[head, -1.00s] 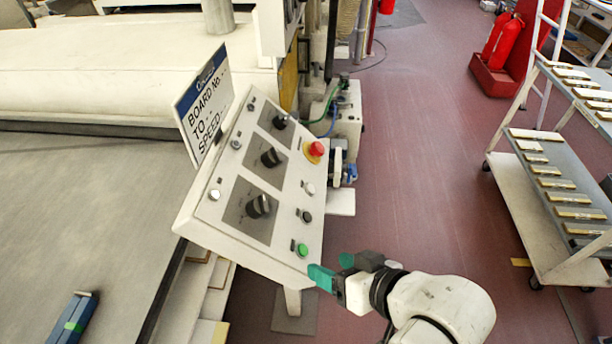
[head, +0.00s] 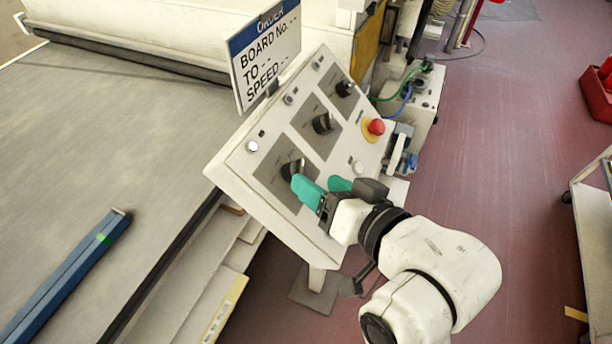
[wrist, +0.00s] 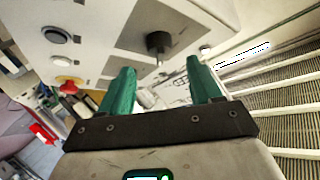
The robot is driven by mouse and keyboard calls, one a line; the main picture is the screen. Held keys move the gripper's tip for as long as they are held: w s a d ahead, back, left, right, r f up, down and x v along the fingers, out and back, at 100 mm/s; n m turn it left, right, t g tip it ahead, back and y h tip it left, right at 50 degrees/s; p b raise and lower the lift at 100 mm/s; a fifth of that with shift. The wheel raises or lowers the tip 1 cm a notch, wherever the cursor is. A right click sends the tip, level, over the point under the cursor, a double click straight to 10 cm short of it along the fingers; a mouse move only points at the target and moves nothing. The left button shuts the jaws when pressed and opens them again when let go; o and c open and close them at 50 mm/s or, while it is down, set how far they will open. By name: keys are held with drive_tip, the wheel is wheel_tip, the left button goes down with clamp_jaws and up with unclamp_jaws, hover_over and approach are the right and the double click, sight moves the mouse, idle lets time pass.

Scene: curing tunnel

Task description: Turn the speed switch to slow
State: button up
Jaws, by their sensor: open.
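The tilted control panel (head: 262,205) carries three black rotary switches: a far one (head: 345,88), a middle one (head: 323,123) and a near one (head: 292,170). Their labels are too small to read, so I cannot tell which is the speed switch. My gripper (head: 322,184) has two teal fingers and is open and empty over the panel's near part, beside the near switch, whose lower side one finger partly hides. In the wrist view a black switch (wrist: 158,42) on a grey plate shows ahead, between the fingertips (wrist: 157,66) and apparently apart from them.
A red emergency stop (head: 376,126) and a white button (head: 357,168) sit on the panel's right side. A sign (head: 265,50) stands behind it. The conveyor bed (head: 110,110) with a blue bar (head: 65,275) lies left. A rack (head: 595,205) is far right; floor between is clear.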

sight(303, 173)
drive_tip(key=shift+x, duration=2.55)
drive_tip(key=shift+c, duration=0.4)
drive_tip(key=c, duration=1)
drive_tip(key=shift+o, duration=0.2)
